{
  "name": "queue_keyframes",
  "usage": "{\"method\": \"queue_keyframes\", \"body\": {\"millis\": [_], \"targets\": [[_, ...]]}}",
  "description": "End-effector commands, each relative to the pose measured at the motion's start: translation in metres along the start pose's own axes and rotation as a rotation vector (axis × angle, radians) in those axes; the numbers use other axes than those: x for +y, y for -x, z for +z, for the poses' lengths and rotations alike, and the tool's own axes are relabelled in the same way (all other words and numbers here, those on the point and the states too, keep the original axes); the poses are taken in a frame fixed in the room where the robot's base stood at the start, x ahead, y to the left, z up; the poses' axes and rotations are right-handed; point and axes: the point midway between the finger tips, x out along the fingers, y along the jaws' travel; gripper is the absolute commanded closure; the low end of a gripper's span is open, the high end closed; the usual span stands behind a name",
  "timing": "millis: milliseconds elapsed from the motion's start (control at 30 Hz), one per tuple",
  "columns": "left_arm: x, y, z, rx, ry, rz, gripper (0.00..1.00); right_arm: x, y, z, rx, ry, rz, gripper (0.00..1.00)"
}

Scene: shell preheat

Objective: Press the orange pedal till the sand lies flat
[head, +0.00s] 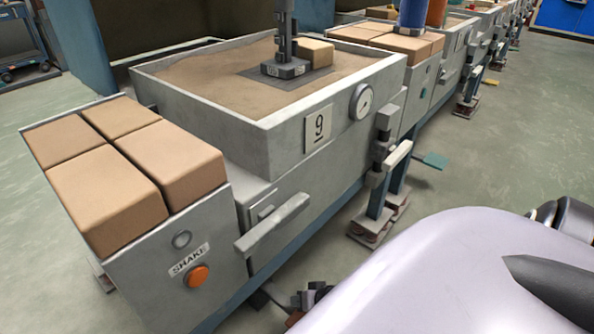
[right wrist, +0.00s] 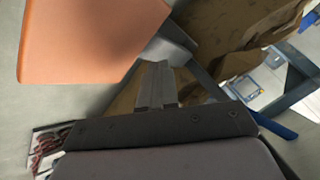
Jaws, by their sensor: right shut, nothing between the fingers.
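The orange pedal (right wrist: 85,40) fills the upper left of the right wrist view. In the head view only a small orange-red piece (head: 293,318) shows low down, and my pale body hides what lies beyond it. My right gripper (right wrist: 156,85) is shut and empty, its fingertips beside the pedal's edge; I cannot tell whether they touch. It also shows low in the head view (head: 308,297), near the floor. The sand (head: 215,72) fills a grey box and looks broadly level with faint unevenness. My left gripper is out of view.
A dark-footed post (head: 285,68) and a tan block (head: 316,52) stand in the sand box. Tan blocks (head: 105,195) lie at the left above an orange SHAKE button (head: 197,276). A grey handle bar (head: 273,226) juts from the front. Open floor (head: 480,180) lies right.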

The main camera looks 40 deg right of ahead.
Motion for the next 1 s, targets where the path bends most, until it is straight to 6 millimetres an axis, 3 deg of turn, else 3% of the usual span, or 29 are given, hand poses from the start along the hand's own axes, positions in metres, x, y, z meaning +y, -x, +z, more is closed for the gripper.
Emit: {"method": "queue_keyframes", "body": {"millis": [1000], "targets": [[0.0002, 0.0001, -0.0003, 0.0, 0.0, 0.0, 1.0, 0.0065, -0.0095, 0.0061, 0.001, 0.0, 0.0, 1.0]]}}
